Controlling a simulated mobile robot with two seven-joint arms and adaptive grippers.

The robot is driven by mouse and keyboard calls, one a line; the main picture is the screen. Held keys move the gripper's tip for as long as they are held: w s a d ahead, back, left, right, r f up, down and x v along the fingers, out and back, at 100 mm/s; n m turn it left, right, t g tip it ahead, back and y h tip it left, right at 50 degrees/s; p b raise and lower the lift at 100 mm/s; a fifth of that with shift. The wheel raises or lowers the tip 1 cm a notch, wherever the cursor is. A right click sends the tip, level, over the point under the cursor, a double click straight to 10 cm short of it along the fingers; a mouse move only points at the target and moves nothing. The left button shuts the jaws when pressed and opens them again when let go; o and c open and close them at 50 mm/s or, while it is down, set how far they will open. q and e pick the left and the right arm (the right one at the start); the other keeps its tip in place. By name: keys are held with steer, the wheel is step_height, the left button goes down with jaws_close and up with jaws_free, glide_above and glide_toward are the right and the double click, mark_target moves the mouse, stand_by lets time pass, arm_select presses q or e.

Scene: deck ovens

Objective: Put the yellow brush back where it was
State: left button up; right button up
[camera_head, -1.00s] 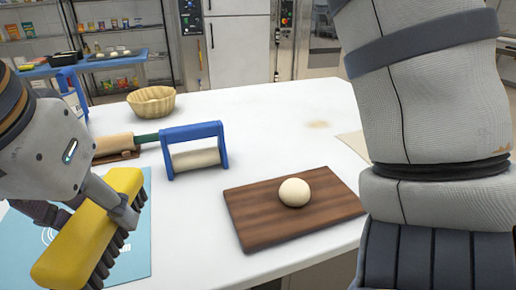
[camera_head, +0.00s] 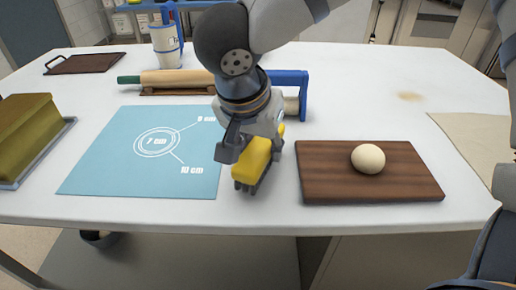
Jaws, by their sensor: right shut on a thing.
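The yellow brush (camera_head: 252,162) with dark bristles is in the middle of the head view, between the blue mat and the wooden board. My right gripper (camera_head: 250,145) is shut on it from above and partly hides it. The bristles point down, at or just above the white table (camera_head: 270,212); I cannot tell whether they touch it. My left gripper is not in view.
A blue mat (camera_head: 110,160) lies left of the brush. A wooden board (camera_head: 330,185) with a dough ball (camera_head: 368,158) lies to the right. A rolling pin (camera_head: 175,80) and a blue-handled roller (camera_head: 290,80) lie behind. A green-brown block (camera_head: 25,125) stands at far left.

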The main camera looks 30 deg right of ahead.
steer(key=shift+f, duration=0.7)
steer(key=shift+f, duration=0.1)
steer(key=o, duration=1.1)
steer(key=v, duration=1.2)
